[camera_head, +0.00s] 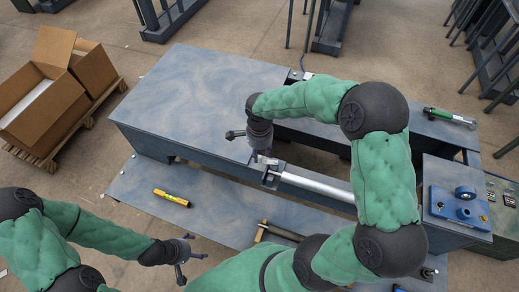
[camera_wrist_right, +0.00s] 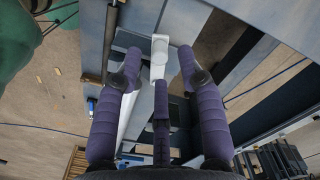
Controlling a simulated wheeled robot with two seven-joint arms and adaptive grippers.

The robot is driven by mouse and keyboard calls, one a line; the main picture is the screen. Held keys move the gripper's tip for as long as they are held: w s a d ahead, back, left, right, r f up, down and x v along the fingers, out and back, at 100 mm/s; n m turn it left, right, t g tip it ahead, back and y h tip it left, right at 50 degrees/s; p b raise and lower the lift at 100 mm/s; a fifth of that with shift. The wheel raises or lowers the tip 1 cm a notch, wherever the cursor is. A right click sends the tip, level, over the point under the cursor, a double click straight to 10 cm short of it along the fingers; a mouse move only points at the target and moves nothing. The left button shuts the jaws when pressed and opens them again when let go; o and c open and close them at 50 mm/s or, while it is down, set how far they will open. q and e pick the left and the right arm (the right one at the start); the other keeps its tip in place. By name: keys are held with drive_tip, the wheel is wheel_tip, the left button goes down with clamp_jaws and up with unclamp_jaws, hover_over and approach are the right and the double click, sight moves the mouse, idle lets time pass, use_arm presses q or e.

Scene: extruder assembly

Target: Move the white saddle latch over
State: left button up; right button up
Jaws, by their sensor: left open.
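The white saddle latch (camera_wrist_right: 159,52) is a small pale piece seen between the fingertips of my right gripper (camera_wrist_right: 160,72) in the wrist view. Gaps show between it and the fingers on both sides, so the fingers are spread and not closed on it. In the head view the latch (camera_head: 266,160) sits at the left end of a silver cylinder (camera_head: 316,185), close to my right gripper (camera_head: 252,146). My left gripper (camera_head: 190,263) is open and empty at the lower left, beyond the front edge of the bench, far from the latch.
A yellow and black tool (camera_head: 171,197) lies on the lower blue-grey bench shelf (camera_head: 215,205). A green tool (camera_head: 449,117) lies at the back right. A blue fixture (camera_head: 458,205) stands at the right. The upper bench top (camera_head: 200,95) is clear.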

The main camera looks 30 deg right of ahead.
drive_tip(key=shift+f+b, duration=0.5)
drive_tip(key=shift+f, duration=0.6)
drive_tip(key=shift+f, duration=0.1)
drive_tip(key=c, duration=0.7)
